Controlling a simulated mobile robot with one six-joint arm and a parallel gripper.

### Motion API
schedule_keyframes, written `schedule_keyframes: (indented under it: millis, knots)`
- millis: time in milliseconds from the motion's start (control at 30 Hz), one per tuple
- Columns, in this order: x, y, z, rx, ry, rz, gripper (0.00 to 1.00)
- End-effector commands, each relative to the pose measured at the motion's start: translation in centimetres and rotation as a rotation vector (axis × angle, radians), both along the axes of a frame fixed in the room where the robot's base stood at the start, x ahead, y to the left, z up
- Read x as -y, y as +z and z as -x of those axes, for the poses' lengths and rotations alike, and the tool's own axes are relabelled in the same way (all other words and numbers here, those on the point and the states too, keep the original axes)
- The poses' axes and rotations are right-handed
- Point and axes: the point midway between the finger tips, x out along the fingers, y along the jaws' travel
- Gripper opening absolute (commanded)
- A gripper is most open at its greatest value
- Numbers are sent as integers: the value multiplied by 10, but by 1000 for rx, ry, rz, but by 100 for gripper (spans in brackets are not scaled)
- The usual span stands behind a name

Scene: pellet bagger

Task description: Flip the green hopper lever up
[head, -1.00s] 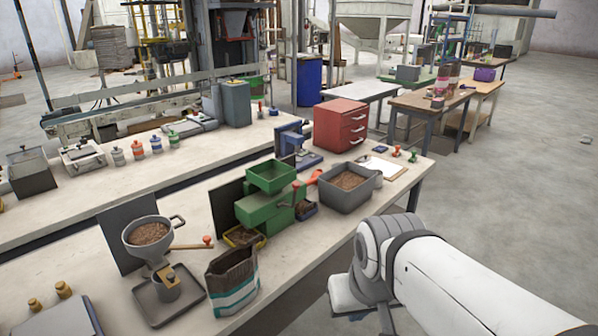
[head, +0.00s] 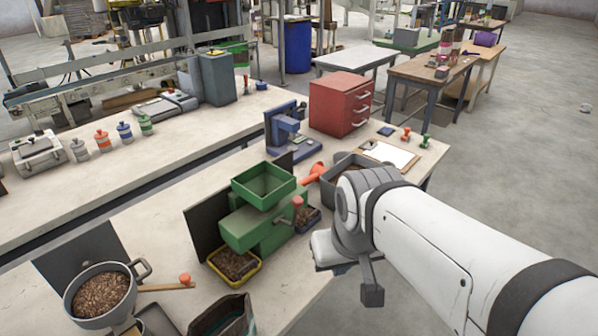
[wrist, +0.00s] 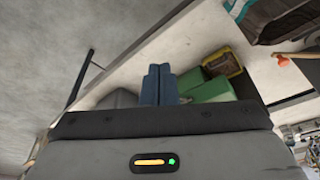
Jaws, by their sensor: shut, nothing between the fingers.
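The green hopper (head: 264,187) is an open-topped box on a green body (head: 245,232), standing on the bench. A short lever with an orange-red knob (head: 297,202) shows at the body's right side; its exact angle is hard to tell. My gripper's blue fingers are together and empty in the wrist view (wrist: 158,86). The green hopper (wrist: 212,90) lies just beyond and to the right of them there. The lever is not clear in that view. In the head view my wrist is to the right of the hopper, apart from it, and the fingertips cannot be made out.
A grey bin (head: 334,181) of pellets stands behind my wrist. A yellow-rimmed tray (head: 233,266) of pellets sits before the hopper. A red drawer cabinet (head: 340,103) stands behind.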

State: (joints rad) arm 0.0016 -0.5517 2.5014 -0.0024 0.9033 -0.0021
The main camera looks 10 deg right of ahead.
Motion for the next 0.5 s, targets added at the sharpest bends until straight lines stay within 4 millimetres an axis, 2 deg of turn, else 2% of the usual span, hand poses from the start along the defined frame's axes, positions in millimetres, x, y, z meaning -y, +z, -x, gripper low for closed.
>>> schedule_keyframes:
  millis: [167,267,367,500]
  knots:
    - [1,0,-7,-12,-3,-23,0]
    - [-2,2,-26,-34,2,-89,0]
    - [8,7,-58,-32,6,-196,0]
    - [38,15,-109,36,18,-346,0]
